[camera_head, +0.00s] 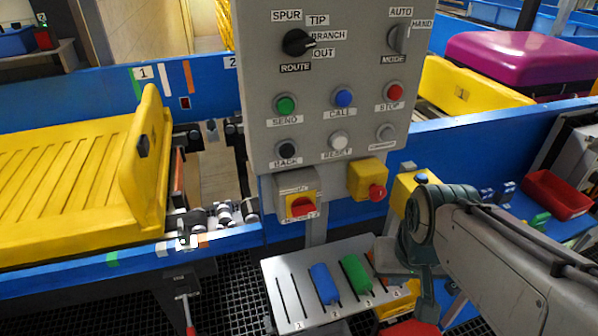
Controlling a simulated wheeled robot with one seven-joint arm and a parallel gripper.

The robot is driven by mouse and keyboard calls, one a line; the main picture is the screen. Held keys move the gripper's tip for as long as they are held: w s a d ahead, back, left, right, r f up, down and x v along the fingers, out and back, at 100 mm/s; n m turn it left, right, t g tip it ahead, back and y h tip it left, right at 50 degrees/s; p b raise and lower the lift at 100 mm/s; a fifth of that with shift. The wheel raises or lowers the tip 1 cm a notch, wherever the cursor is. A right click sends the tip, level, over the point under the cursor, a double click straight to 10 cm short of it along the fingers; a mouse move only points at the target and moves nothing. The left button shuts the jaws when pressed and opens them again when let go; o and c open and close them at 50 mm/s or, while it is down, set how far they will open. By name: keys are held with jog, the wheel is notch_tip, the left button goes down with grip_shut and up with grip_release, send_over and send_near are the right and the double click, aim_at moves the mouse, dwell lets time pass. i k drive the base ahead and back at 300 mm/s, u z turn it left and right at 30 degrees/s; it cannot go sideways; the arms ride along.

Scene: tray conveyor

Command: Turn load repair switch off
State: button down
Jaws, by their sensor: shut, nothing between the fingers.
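A rotary switch with a red knob on a yellow plate (301,205) sits on a grey box below the control panel (325,165). The small labels on this box are too blurred to read, so I cannot confirm that it is the load repair switch. The red knob looks turned at a slant. My gripper (393,259) is low at the right, over the right end of a slotted tray, shut and empty. It is right of and below the rotary switch, apart from it. My arm partly hides it, and the fingertips are hard to make out.
The panel has a black route knob (298,42), a mode knob (398,39) and several push buttons. A yellow box with a red stop button (377,192) is right of the switch. The slotted tray (284,290) holds coloured tags. A yellow tray (60,190) lies left.

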aim_at(303, 207)
jog(key=z, duration=1.05)
jog(key=k, duration=0.85)
jog(key=u, duration=1.1)
